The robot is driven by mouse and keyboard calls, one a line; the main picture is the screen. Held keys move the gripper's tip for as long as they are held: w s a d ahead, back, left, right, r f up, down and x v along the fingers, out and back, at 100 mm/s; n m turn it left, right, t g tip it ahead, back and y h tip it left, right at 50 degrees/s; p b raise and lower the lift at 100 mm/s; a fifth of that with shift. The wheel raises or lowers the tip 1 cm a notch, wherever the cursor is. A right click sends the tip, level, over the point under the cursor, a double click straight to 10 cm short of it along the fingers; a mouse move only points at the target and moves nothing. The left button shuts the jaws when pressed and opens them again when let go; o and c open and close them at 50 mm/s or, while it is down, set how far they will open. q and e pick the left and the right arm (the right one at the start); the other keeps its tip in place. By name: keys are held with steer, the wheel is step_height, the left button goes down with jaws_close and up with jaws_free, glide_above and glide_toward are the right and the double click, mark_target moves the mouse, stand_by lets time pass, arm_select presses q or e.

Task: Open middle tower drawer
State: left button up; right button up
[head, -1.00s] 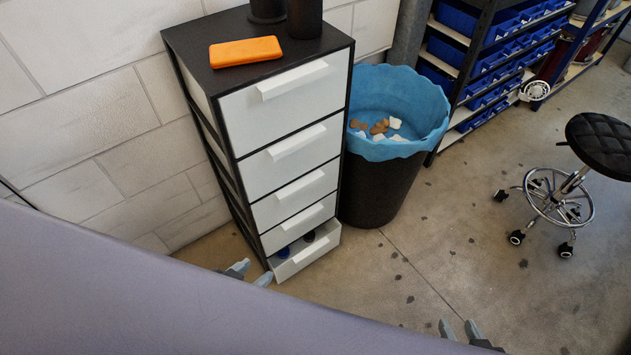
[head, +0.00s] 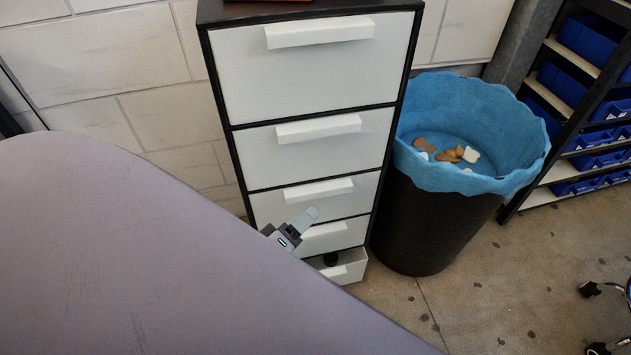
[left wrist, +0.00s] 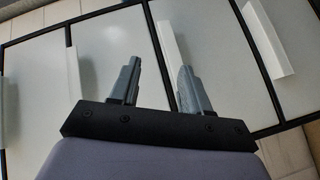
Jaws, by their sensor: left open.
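The drawer tower (head: 229,150) has a black frame and several white drawers with white bar handles. The middle drawer (head: 360,195), with its handle (head: 318,190) along the top, looks shut. The bottom drawer (head: 348,272) stands partly open with something dark inside. My left gripper (head: 306,220) is in front of the tower's lower drawers, overlapping the middle drawer's lower part. In the left wrist view my left gripper (left wrist: 158,66) is open and empty; a handle (left wrist: 173,52) shows just beyond its fingers. Whether they touch it cannot be told. My right gripper is not in view.
A black bin (head: 430,225) with a blue liner and scraps inside stands close to the tower's right. A shelf with blue trays (head: 585,45) is at the far right. A block wall is behind.

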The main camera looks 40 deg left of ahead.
mark_target(319, 196)
arm_select(q)
steer(key=shift+w+a+f+n+t+y+b, duration=0.3)
steer(key=shift+w+a+f+n+b, duration=0.5)
steer(key=shift+w, duration=0.75)
steer(key=shift+w+a+f+n+t+y+b, duration=0.3)
steer(key=shift+w+f+n+b, duration=0.2)
steer(key=shift+w+n+b, duration=0.8)
steer(key=shift+w+a+f+n+t+y+b, duration=0.25)
steer(key=shift+w+a+f+n+b, duration=0.35)
steer(key=shift+w, duration=1.15)
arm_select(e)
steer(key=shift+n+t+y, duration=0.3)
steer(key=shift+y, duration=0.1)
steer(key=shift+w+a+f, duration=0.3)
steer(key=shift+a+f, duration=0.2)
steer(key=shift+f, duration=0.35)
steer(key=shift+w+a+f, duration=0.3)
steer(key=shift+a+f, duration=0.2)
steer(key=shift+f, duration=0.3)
arm_select(q)
steer(key=shift+d, duration=0.15)
steer(key=shift+f, duration=0.1)
jaws_close()
